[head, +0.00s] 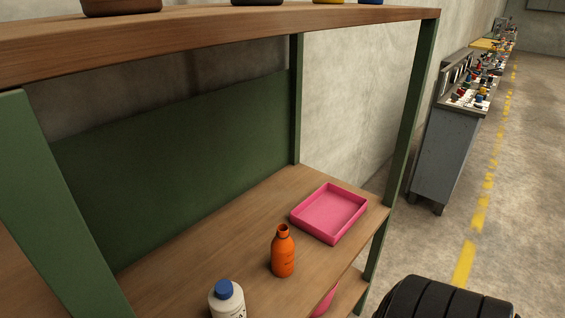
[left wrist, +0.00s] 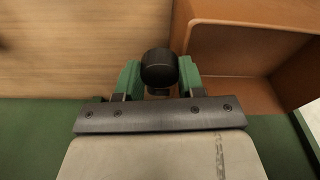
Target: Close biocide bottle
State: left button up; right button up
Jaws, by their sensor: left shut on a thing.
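An orange bottle (head: 283,252) stands upright on the lower wooden shelf; its narrow neck looks open, with no cap on it. A white bottle with a blue cap (head: 226,298) stands nearer, cut off by the bottom edge. I cannot read either label, so I cannot tell which is the biocide bottle. In the left wrist view my left gripper (left wrist: 159,82) has its green fingers shut on a round black cap (left wrist: 159,65), above or at a wooden surface. My left gripper does not show in the head view. My right gripper is in neither view.
A pink tray (head: 301,222) sits empty at the shelf's right end. A green post (head: 412,110) and the upper shelf (head: 230,35) frame the space. In the left wrist view an orange-brown tray (left wrist: 224,62) lies right beside the cap. The wood left of it is clear.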

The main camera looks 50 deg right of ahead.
aim_at(282, 245)
jog(key=k+l, duration=0.3)
jog(key=l, duration=1.25)
jog(key=k+l, duration=0.15)
jog(key=l, duration=0.5)
